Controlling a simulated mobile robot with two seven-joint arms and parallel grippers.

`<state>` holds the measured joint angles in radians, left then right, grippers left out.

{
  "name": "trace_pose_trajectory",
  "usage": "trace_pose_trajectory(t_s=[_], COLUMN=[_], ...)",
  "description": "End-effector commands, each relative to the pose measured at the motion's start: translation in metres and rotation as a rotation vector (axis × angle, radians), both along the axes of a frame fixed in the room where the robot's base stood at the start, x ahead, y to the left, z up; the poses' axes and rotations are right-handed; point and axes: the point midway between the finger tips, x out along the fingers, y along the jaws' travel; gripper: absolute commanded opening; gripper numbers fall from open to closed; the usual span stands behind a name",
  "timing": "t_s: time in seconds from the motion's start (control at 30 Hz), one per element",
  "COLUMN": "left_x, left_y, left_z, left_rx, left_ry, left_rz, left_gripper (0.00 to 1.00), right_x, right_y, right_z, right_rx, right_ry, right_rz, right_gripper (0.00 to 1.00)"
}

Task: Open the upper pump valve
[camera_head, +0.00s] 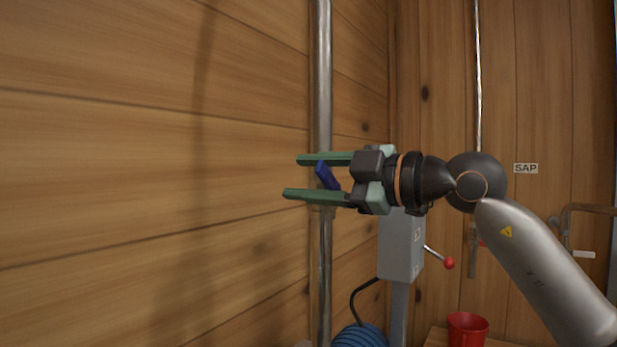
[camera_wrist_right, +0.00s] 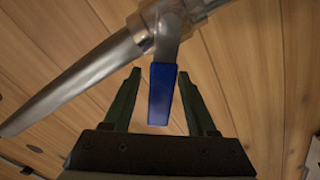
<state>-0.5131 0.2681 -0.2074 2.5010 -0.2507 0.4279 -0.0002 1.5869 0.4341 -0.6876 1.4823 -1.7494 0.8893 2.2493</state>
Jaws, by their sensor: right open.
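The upper pump valve is on a vertical metal pipe (camera_head: 323,80) along the wooden wall. Its blue lever handle (camera_head: 327,175) shows between the fingers of my right gripper (camera_head: 305,177) in the head view. The gripper is open, with one green finger above the handle and one below. In the right wrist view the blue handle (camera_wrist_right: 162,92) points toward the palm between the two fingers of the gripper (camera_wrist_right: 160,98), with a gap on each side. The valve body (camera_wrist_right: 168,25) sits beyond the fingertips. My left gripper is not in view.
A grey box (camera_head: 401,245) with a red-knobbed lever (camera_head: 449,263) stands on a post behind my right gripper. A blue coil (camera_head: 358,337) and a red cup (camera_head: 467,329) are below. A SAP label (camera_head: 526,168) and a thin pipe (camera_head: 478,80) are at the right.

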Motion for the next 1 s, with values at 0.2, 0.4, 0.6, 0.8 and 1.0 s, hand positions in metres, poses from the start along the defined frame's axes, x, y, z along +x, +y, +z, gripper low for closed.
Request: trace_pose_trajectory(t_s=[0.2, 0.4, 0.6, 0.8, 1.0], left_x=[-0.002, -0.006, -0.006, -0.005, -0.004], left_y=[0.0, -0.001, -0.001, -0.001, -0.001], left_z=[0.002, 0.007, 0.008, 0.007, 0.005], left_rx=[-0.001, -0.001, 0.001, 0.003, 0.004], left_ry=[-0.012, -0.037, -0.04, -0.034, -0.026], left_rz=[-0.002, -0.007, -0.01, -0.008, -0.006], left_gripper=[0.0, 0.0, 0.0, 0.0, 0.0], right_x=[-0.011, -0.036, -0.06, -0.072, -0.074], right_y=[-0.017, -0.052, -0.083, -0.099, -0.102], right_z=[0.0, 0.0, 0.0, 0.0, 0.0], right_rx=[0.002, 0.0, -0.001, 0.0, -0.001], right_ry=[-0.002, -0.001, -0.002, 0.0, 0.001], right_rz=[-0.003, -0.004, -0.004, 0.0, 0.0], right_gripper=[0.57, 0.57, 0.57, 0.57, 0.57])
